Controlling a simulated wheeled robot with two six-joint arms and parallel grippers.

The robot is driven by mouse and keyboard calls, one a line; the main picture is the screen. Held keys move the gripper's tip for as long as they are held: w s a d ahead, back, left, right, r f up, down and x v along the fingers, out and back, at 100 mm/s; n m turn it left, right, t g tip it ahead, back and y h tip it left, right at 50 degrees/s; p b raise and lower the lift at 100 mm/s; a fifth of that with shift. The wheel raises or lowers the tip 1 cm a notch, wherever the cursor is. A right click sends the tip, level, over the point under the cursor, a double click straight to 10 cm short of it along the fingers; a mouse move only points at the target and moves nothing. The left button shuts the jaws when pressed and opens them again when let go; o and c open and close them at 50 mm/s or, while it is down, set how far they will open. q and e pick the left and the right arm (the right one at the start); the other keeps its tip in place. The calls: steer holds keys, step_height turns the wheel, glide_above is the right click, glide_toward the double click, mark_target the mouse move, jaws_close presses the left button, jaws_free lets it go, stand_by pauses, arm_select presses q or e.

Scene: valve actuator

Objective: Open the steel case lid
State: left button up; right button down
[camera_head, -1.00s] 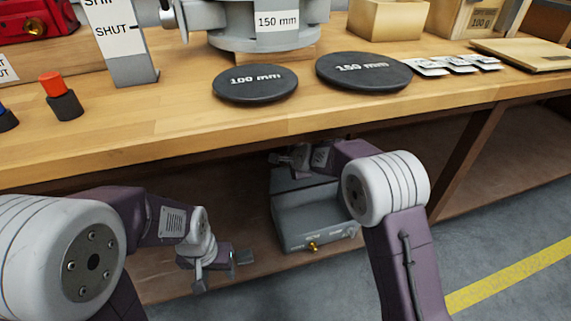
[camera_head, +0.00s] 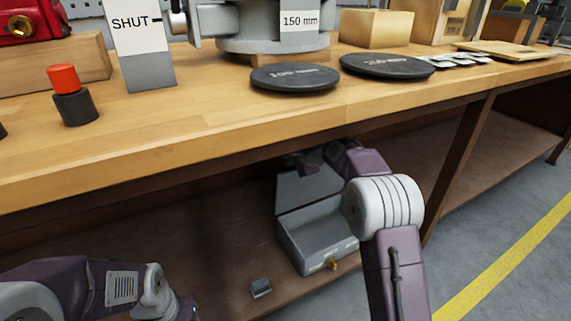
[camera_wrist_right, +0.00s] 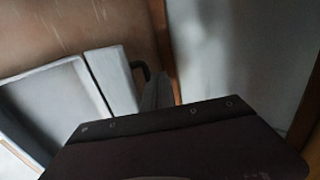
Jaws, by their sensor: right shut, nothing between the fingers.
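The grey steel case (camera_head: 318,246) stands on the lower shelf under the bench. Its lid (camera_head: 306,190) is raised at the back, and the open tray shows in front with a brass latch (camera_head: 332,264). My right gripper (camera_head: 298,163) is at the lid's top edge in the head view, shut and empty, in shadow; contact with the lid cannot be told. In the right wrist view, a grey finger (camera_wrist_right: 156,92) shows near a pale-rimmed tray (camera_wrist_right: 45,105). My left gripper (camera_head: 188,309) is at the bottom edge, largely cut off, left of the case.
A small grey block (camera_head: 261,288) lies on the lower shelf (camera_head: 200,245) left of the case. The wooden benchtop (camera_head: 200,115) overhangs the case, with two black discs and a red-capped cylinder on top. A bench leg (camera_head: 462,160) stands to the right.

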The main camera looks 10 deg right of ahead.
steer(key=v, duration=0.3)
steer(key=shift+s+r+b, duration=0.1)
steer(key=shift+b, duration=0.2)
steer(key=s+b, duration=0.1)
steer(key=s+d+b, duration=0.1)
steer(key=s+b, duration=0.1)
steer(key=s+d+f+b, duration=0.1)
steer(key=s+b, duration=0.1)
steer(key=s+d+b, duration=0.2)
steer(key=s, duration=0.4)
steer(key=shift+s+r, duration=0.15)
steer(key=shift+r, duration=0.2)
